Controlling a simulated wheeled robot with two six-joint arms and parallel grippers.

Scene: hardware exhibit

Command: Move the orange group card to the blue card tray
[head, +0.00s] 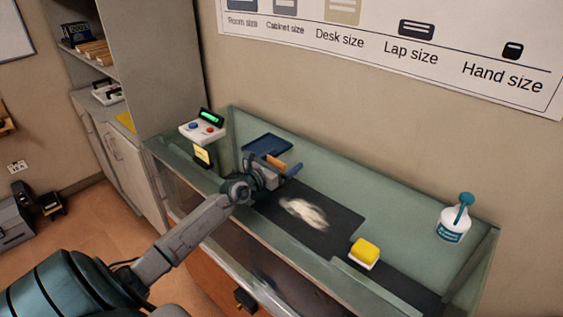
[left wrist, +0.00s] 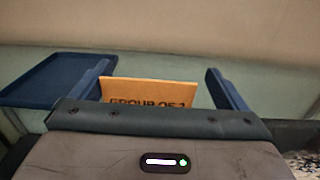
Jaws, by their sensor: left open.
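The orange group card (head: 277,162) shows at the fingers of my left gripper (head: 283,161). In the left wrist view the card (left wrist: 150,91) stands between the two blue fingers and bears dark lettering that starts "GROUP OF". Its lower part is hidden behind the gripper body. My left gripper is open; the card is close to the left finger, with a wide gap to the right one. I cannot tell whether the left finger touches it. The blue card tray (head: 266,144) lies just behind the gripper, and at left in the left wrist view (left wrist: 48,78). My right gripper is not in view.
The glass-walled case (head: 420,225) holds a dark mat (head: 345,236) with a pale smear (head: 305,213), a yellow-and-white block (head: 364,254) and a white bottle with a teal top (head: 454,222). A button box (head: 203,130) stands at the left end. The case walls are raised.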

